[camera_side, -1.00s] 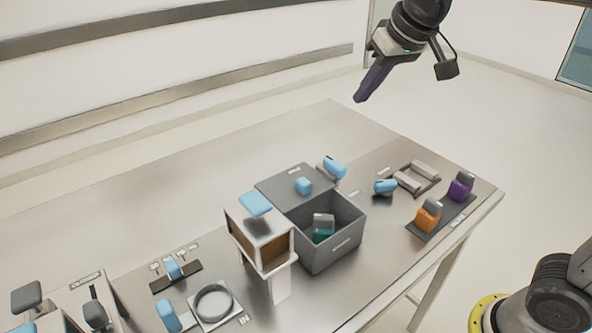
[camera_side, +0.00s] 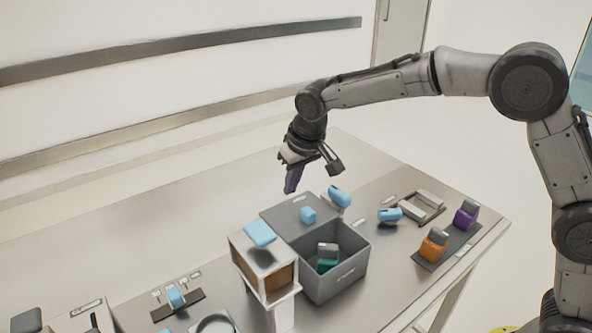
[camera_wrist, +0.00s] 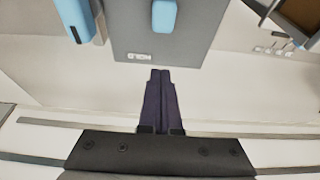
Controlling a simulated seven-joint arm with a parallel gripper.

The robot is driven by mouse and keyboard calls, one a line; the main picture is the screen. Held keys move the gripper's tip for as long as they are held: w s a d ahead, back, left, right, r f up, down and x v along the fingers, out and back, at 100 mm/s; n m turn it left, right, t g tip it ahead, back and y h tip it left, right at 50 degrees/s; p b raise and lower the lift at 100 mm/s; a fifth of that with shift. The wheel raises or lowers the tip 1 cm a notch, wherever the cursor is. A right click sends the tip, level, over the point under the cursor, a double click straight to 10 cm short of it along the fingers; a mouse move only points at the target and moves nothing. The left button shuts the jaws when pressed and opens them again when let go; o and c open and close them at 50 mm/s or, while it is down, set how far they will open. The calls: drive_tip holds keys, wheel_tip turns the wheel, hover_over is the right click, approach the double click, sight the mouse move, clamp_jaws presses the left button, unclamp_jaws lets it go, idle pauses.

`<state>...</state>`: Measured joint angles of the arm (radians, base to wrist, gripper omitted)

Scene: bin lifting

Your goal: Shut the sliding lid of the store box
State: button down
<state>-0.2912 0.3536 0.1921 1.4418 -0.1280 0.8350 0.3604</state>
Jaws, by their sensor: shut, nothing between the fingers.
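The grey store box (camera_side: 335,283) stands on the table with its right part open. A grey and a teal block (camera_side: 327,263) lie inside. Its flat grey lid (camera_side: 287,214) is slid back to the left, off most of the opening, and bears a light blue knob (camera_side: 308,214). In the wrist view the lid (camera_wrist: 140,40) and knob (camera_wrist: 164,15) are at the top. My gripper (camera_side: 290,190) is shut and empty, with purple fingers pointing down. It is above and behind the lid's far edge, apart from the knob. The fingertips show in the wrist view (camera_wrist: 160,72).
A small cabinet with a blue top handle (camera_side: 260,233) stands close in front of the lid. A blue-handled item (camera_side: 339,196) is just behind the box. Orange (camera_side: 433,246) and purple (camera_side: 466,215) blocks sit on a dark tray at right. The table's back left is clear.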

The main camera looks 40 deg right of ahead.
sight(297, 212)
drive_tip(key=shift+x, duration=1)
drive_tip(key=shift+s+f, duration=0.2)
drive_tip(key=shift+s, duration=1.75)
drive_tip(key=s, duration=1)
drive_tip(key=shift+s, duration=0.5)
drive_tip(key=shift+d+f, duration=0.1)
